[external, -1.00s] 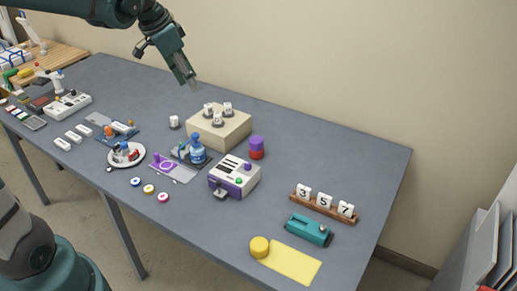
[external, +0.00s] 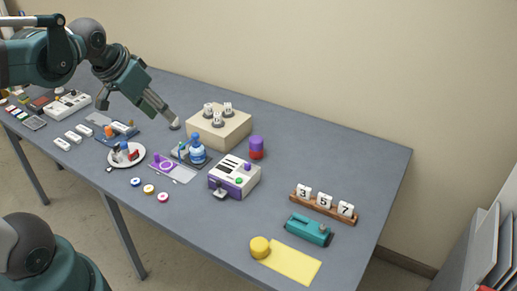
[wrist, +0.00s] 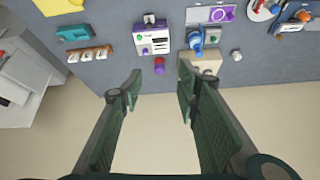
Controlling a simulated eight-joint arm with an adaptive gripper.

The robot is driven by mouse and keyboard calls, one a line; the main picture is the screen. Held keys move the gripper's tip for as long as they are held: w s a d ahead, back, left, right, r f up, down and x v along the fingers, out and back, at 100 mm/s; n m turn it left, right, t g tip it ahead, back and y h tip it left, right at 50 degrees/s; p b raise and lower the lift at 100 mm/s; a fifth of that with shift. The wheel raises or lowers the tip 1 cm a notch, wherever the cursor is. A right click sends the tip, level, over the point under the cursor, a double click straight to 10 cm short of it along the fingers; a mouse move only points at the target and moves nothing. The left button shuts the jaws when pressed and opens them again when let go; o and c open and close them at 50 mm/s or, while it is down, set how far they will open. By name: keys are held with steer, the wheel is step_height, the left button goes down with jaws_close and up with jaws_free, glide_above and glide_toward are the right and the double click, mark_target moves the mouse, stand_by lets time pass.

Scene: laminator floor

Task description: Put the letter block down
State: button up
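A loose white block (wrist: 236,56) stands on the table beside the beige box (external: 232,133); its marking is too small to read. In the external view my gripper (external: 172,118) overlaps it, so only its grey base (external: 174,127) shows. Several similar white blocks (external: 209,108) with dark marks stand on grey bases on top of the box. In the wrist view my gripper (wrist: 158,78) is open, with nothing between its fingers. The table lies beyond the fingertips, and the loose block is off to the right of them.
A red and purple cylinder (external: 257,148) stands right of the box. A blue bottle (external: 197,150) and a purple-white machine (external: 234,177) stand in front. A wooden rack (external: 323,204) holds number blocks 3, 5 and 7. The table's right back area is clear.

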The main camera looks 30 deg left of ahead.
steer(key=shift+n+t, duration=0.4)
steer(key=shift+n, duration=0.3)
steer(key=s, duration=0.1)
steer(key=s+f, duration=0.1)
steer(key=s, duration=0.1)
steer(key=s+f, duration=0.1)
steer(key=s, duration=0.1)
steer(key=shift+d+f, duration=0.15)
steer(key=shift+d, duration=0.25)
step_height(320, 180, down, 11)
steer(key=b, duration=1.1)
